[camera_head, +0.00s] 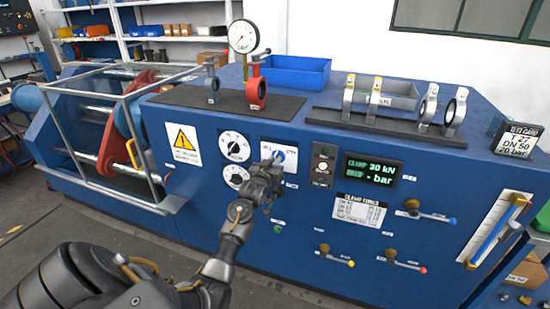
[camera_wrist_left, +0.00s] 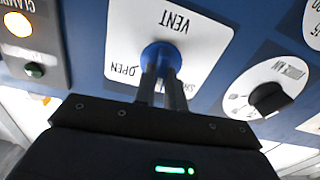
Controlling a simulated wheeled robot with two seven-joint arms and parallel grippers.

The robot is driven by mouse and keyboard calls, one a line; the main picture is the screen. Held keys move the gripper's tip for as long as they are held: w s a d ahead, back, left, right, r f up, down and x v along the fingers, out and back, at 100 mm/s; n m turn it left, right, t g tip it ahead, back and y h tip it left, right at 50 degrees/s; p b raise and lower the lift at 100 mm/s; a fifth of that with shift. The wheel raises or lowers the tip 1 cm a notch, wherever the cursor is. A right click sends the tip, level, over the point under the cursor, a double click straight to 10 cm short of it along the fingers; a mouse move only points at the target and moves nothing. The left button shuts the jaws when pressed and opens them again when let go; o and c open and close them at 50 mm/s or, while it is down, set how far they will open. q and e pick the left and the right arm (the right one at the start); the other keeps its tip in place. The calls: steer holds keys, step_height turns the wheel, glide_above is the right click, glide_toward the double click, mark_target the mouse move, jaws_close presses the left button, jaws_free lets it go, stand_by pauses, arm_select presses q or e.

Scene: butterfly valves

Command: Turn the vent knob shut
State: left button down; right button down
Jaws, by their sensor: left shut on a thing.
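The vent knob (camera_wrist_left: 160,54) is blue and round, on a white plate marked VENT, OPEN and a partly covered SHUT in the left wrist view, where the picture is upside down. In the head view the blue knob (camera_head: 279,156) shows just above my left gripper (camera_head: 266,172). In the left wrist view my left gripper (camera_wrist_left: 162,85) has its two fingers close together on the knob, shut on it. The fingers cover part of the knob and the lettering. My right gripper is in neither view.
A display (camera_head: 371,170) reads CLAMP 30 kN and DROP - bar. Levers (camera_head: 337,256) stick out lower right. A pressure gauge (camera_head: 243,37), a blue bin (camera_head: 290,72) and valve rings (camera_head: 456,111) stand on top of the blue bench.

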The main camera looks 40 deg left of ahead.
arm_select(q)
steer(key=n+p, duration=0.1)
steer(key=n, duration=0.2)
steer(key=shift+r, duration=0.15)
steer(key=n+p, duration=0.2)
steer(key=n, duration=0.1)
steer(key=shift+a+n, duration=0.1)
steer(key=shift+n, duration=0.2)
steer(key=shift+a+f+n+p, duration=0.15)
steer(key=shift+n+p, duration=0.6)
steer(key=shift+n, duration=1.45)
steer(key=c, duration=1.5)
jaws_free()
steer(key=shift+f, duration=0.1)
steer(key=shift+o, duration=0.2)
